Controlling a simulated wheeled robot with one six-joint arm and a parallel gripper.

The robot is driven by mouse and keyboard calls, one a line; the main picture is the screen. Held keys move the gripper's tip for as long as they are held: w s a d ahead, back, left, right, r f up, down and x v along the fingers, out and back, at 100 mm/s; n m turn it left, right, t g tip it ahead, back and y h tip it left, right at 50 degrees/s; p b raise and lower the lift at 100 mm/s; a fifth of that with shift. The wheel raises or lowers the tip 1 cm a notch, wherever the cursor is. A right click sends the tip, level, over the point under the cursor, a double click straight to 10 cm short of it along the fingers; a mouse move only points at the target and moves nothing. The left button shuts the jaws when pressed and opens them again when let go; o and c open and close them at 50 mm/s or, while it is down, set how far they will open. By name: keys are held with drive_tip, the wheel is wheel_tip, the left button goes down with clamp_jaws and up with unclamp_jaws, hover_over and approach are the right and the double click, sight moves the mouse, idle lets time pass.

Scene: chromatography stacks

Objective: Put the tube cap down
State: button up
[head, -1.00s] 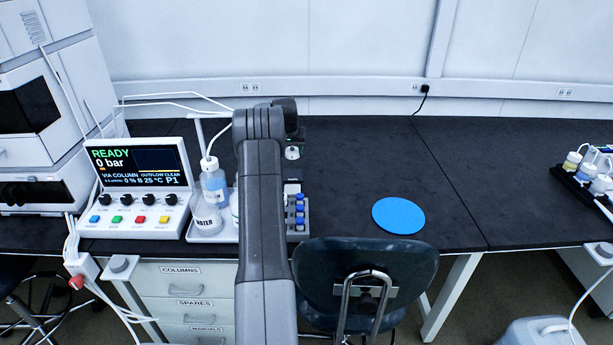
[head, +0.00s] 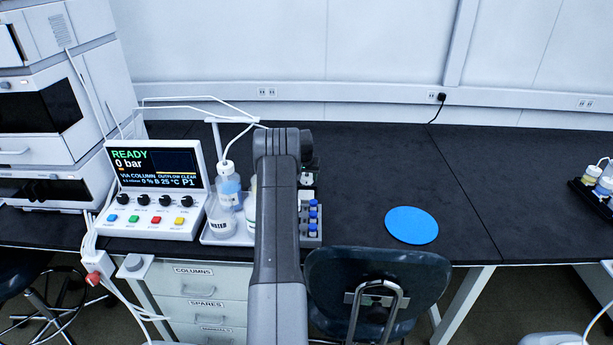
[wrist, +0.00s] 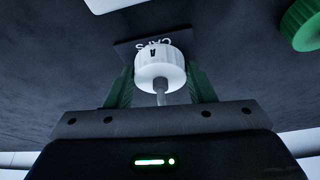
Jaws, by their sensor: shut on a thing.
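The tube cap (wrist: 160,62) is white and ribbed, with a thin grey tube running from it. In the wrist view it sits between the green fingers of my gripper (wrist: 161,84), which is shut on it. A small dark pad (wrist: 124,52) with the white letters "CAPS" shows just beyond the cap. I cannot tell whether the cap touches the pad. In the head view my arm hides most of this spot.
A tray (head: 216,238) with bottles, one marked WATER, stands left of my arm. A rack of blue-capped vials (head: 312,222) is close to my gripper. A green cap (wrist: 303,24) shows in the wrist view. The bench around the blue disc (head: 411,225) is clear.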

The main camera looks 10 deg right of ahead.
drive_tip(key=o, duration=1)
drive_tip(key=shift+r, duration=0.3)
drive_tip(key=b+v, duration=0.1)
drive_tip(key=v, duration=1)
drive_tip(key=shift+s+r, duration=0.2)
drive_tip(key=shift+r, duration=0.05)
